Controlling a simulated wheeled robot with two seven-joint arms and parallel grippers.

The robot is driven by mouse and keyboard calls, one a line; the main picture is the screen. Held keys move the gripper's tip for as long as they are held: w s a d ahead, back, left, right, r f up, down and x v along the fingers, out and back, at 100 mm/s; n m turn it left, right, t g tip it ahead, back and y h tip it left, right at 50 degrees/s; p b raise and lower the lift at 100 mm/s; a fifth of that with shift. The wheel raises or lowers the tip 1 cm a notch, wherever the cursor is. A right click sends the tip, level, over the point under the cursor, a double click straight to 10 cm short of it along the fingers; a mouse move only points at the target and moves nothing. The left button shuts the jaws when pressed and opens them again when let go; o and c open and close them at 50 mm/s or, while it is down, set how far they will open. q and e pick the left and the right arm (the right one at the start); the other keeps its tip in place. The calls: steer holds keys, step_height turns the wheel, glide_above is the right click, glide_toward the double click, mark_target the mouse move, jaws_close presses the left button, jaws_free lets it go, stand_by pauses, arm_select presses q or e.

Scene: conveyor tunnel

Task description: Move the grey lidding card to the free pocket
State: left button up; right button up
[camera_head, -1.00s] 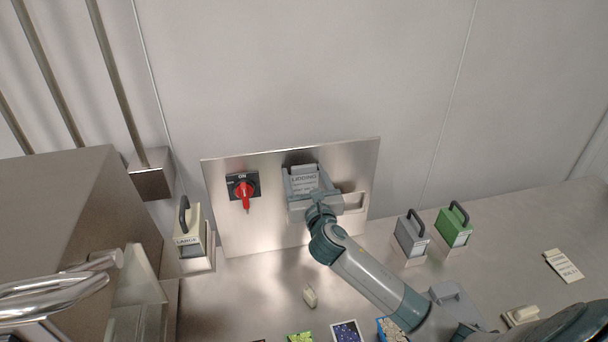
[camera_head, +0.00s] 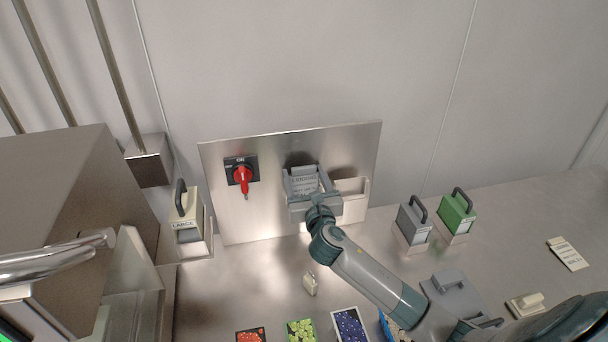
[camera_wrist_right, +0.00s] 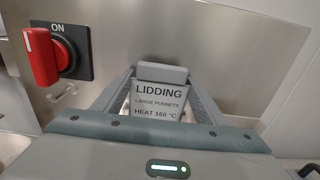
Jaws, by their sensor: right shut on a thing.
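The grey lidding card (camera_head: 301,180) is in front of the steel panel on the wall. My right gripper (camera_head: 315,200) is shut on it. In the right wrist view the card (camera_wrist_right: 160,92) faces me, roughly upright between the fingers (camera_wrist_right: 161,77), with its lettering "LIDDING, LARGE PUNNETS, HEAT 160 °C" readable. An empty pale pocket (camera_head: 353,197) shows on the panel just right of the card. What lies directly behind the card is hidden, so I cannot tell whether it touches another pocket. My left gripper is out of view.
A red rotary switch (camera_head: 241,174) marked ON is left of the card on the panel. A cream block (camera_head: 187,217) labelled LARGE stands further left. Grey (camera_head: 412,224) and green (camera_head: 456,216) handled blocks stand to the right. Small picture cards lie in front, around a pale clip-like piece (camera_head: 310,284).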

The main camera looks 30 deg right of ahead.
steer(key=shift+f+b, duration=0.35)
steer(key=shift+f, duration=0.4)
steer(key=o, duration=1.6)
steer(key=shift+s, duration=0.1)
steer(key=b+v, duration=0.3)
steer(key=v, duration=1.4)
steer(key=shift+s, duration=0.15)
